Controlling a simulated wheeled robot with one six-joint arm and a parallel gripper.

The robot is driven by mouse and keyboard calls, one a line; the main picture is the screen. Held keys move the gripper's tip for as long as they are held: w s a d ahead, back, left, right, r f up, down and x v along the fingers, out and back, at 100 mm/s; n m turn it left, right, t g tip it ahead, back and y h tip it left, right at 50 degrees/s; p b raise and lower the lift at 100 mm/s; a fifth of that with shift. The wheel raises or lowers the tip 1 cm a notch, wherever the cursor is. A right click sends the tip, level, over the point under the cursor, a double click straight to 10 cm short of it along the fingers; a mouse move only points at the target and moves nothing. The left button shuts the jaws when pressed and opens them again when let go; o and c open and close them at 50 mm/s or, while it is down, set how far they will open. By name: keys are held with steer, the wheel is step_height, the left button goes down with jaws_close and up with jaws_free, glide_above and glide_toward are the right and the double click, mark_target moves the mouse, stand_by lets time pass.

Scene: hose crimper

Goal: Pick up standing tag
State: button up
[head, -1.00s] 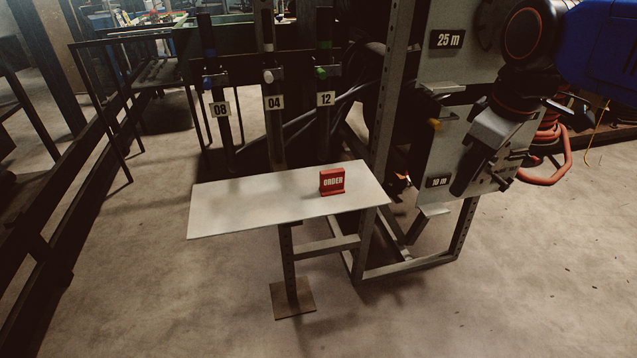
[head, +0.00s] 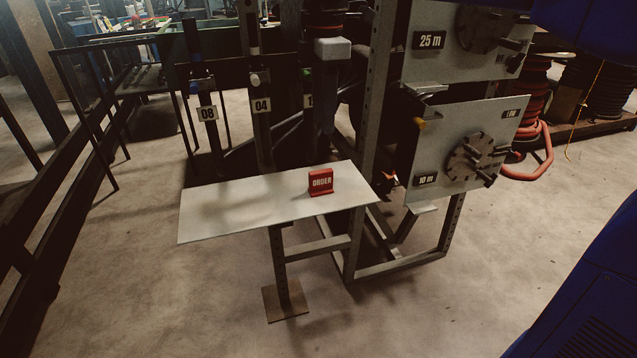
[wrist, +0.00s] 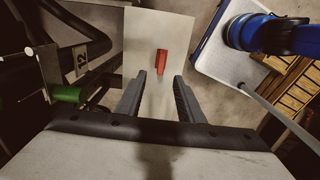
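The red standing tag, lettered "ORDER" (head: 321,182), stands upright on the right part of the pale shelf plate (head: 230,207). In the wrist view the tag (wrist: 162,61) shows from above, beyond the fingertips and roughly centred between them. My gripper (wrist: 159,78) is open and empty, its two dark fingers apart on either side of the line to the tag. In the head view my gripper (head: 321,140) points down behind and above the tag, in front of the rack, clear of the tag. It hides most of the hose label there.
A green knob (wrist: 66,93) is close at the left in the wrist view. A rack post (head: 380,100) and reel panels (head: 470,150) stand right. The plate's left side is clear.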

mark_target(321, 171)
step_height(321, 171, down, 10)
steer(key=shift+r, duration=0.1)
steer(key=shift+s+a+f, duration=0.15)
steer(key=shift+f, duration=1.2)
steer(key=shift+s+a+f, duration=0.1)
steer(key=shift+f, duration=1.2)
jaws_close()
